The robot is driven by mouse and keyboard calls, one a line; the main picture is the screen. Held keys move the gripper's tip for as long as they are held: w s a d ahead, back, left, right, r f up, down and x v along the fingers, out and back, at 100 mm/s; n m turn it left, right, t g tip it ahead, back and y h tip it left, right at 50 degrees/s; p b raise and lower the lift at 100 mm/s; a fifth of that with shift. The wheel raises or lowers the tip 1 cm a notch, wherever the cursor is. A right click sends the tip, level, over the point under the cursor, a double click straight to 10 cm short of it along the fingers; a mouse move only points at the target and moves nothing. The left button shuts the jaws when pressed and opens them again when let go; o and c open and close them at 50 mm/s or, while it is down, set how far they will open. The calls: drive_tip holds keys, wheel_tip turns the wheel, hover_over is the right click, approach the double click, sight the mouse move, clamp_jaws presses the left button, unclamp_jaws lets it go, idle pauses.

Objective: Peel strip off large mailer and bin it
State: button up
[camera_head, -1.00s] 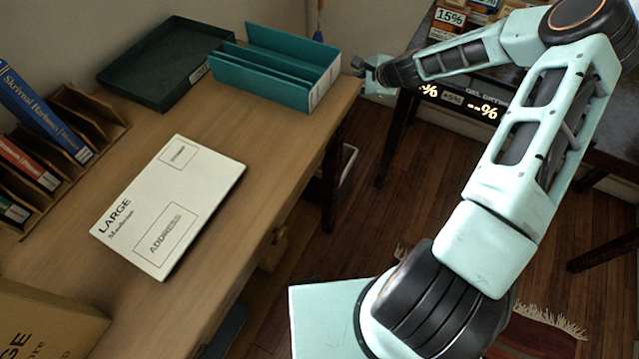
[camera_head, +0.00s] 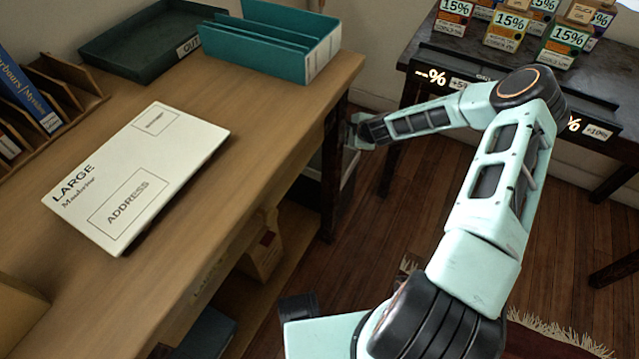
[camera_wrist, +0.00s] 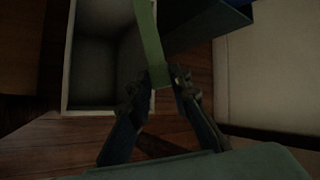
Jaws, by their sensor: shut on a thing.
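The large mailer (camera_head: 137,175), a white flat packet printed LARGE and ADDRESS, lies on the desk. In the wrist view, my gripper (camera_wrist: 160,78) is shut on a pale green strip (camera_wrist: 150,42), which extends away from the fingertips. An open box-shaped bin (camera_wrist: 68,62) with a pale rim and dark inside is left of the fingertips. The strip overlaps the bin's right side in the picture; its height above the rim is unclear. In the head view, my gripper (camera_head: 357,132) is beyond the desk's right end, below desktop level. The bin (camera_head: 349,174) shows only partly behind the desk leg.
A teal divided holder (camera_head: 265,45) and a dark green tray (camera_head: 135,55) stand at the desk's back. A wooden rack with books (camera_head: 38,100) is at left. A dark table (camera_head: 470,55) with small boxes stands at right. The desk leg (camera_head: 333,185) is close to my gripper.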

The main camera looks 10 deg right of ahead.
wheel_tip(320, 180, down, 4)
drive_tip(key=shift+r+b, duration=0.15)
drive_tip(key=shift+b, duration=0.8)
drive_tip(key=o, duration=0.7)
drive_tip(key=shift+o, duration=0.2)
drive_tip(key=v, duration=0.7)
drive_tip(key=shift+s+r, duration=0.2)
drive_tip(key=shift+d, duration=0.1)
